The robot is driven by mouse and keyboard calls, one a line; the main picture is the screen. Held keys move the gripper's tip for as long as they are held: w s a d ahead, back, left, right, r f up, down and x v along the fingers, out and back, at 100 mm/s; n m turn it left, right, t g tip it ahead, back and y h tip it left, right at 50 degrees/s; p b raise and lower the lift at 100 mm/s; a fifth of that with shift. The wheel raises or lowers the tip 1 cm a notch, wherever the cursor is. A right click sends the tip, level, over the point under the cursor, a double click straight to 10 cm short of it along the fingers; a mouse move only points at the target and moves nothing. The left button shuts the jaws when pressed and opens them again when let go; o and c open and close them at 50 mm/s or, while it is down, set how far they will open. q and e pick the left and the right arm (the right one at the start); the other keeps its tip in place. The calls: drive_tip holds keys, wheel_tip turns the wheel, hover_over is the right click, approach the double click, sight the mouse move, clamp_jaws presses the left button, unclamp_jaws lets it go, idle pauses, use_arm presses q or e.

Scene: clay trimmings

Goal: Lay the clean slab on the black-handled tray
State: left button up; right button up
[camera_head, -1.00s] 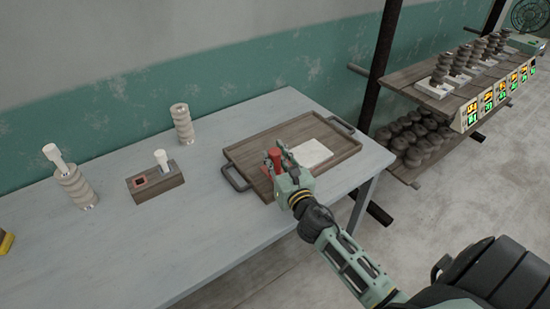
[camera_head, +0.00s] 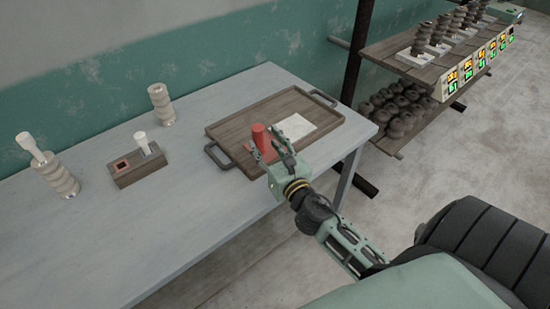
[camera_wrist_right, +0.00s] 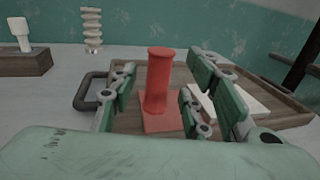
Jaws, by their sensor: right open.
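The black-handled tray (camera_head: 228,128) is wooden and lies at the right end of the table; it also shows in the wrist view (camera_wrist_right: 128,118). A pale, flat slab (camera_head: 297,126) lies on the tray's right half, partly hidden by my fingers in the wrist view (camera_wrist_right: 245,103). An upright red post on a flat red base (camera_head: 259,136) stands on the tray left of the slab. My right gripper (camera_head: 270,149) is open at the tray's front side, its fingers spread towards the post. In the wrist view the post (camera_wrist_right: 158,80) stands between the fingers, with gaps visible. My left gripper is out of view.
Left of the tray stand a wooden block (camera_head: 136,165) with a white peg and two ribbed clay columns (camera_head: 161,103) (camera_head: 60,180). A shelf rack (camera_head: 405,65) with dark clay pieces stands beyond the table's right end. The front left tabletop is clear.

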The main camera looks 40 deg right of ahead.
drive_tip(key=s, duration=0.3)
drive_tip(key=s+b, duration=0.1)
drive_tip(key=s, duration=0.1)
drive_tip(key=shift+a+f, duration=0.1)
drive_tip(key=shift+a, duration=0.3)
drive_tip(key=shift+s+a, duration=0.15)
drive_tip(key=shift+s, duration=0.65)
